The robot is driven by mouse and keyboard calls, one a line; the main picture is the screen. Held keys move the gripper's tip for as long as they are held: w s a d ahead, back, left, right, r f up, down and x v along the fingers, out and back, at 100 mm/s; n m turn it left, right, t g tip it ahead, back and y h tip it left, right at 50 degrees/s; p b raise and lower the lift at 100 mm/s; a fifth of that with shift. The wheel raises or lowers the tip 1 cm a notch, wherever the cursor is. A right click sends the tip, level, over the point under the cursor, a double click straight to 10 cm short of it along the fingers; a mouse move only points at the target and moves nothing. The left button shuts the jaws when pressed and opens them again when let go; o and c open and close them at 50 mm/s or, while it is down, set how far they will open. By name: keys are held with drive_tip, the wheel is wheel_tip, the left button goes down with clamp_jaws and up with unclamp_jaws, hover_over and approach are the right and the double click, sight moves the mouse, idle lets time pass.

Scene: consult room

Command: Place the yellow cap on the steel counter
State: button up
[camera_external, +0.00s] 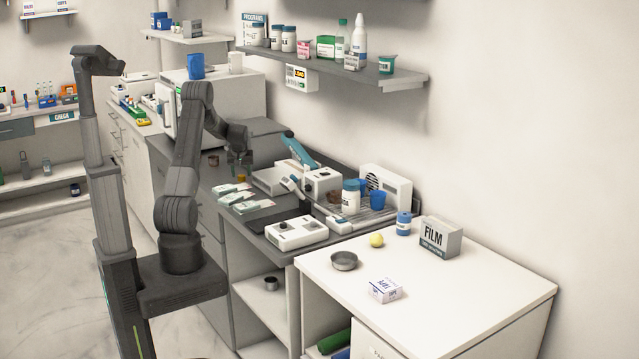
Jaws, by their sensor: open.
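My gripper (240,170) hangs over the dark grey counter (262,218), pointing down, with its jaws open. A small amber or yellowish thing shows just below the fingertips; it is too small to tell whether it is the yellow cap. A round yellow object (376,240) lies on the white counter (450,309) at the right, well apart from my gripper; I cannot tell whether it is a cap or a ball. The dark grey counter is the nearest match for a steel counter.
White packets (253,206) and a white device (296,233) crowd the grey counter's front. A white jar (351,196) and a blue cup (376,201) stand behind. A metal bowl (344,261) and a FILM box (440,237) are on the white counter, whose front right is clear.

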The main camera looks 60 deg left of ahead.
drive_tip(key=b+v, duration=0.1)
drive_tip(key=v, duration=0.9)
drive_tip(key=shift+r, duration=0.3)
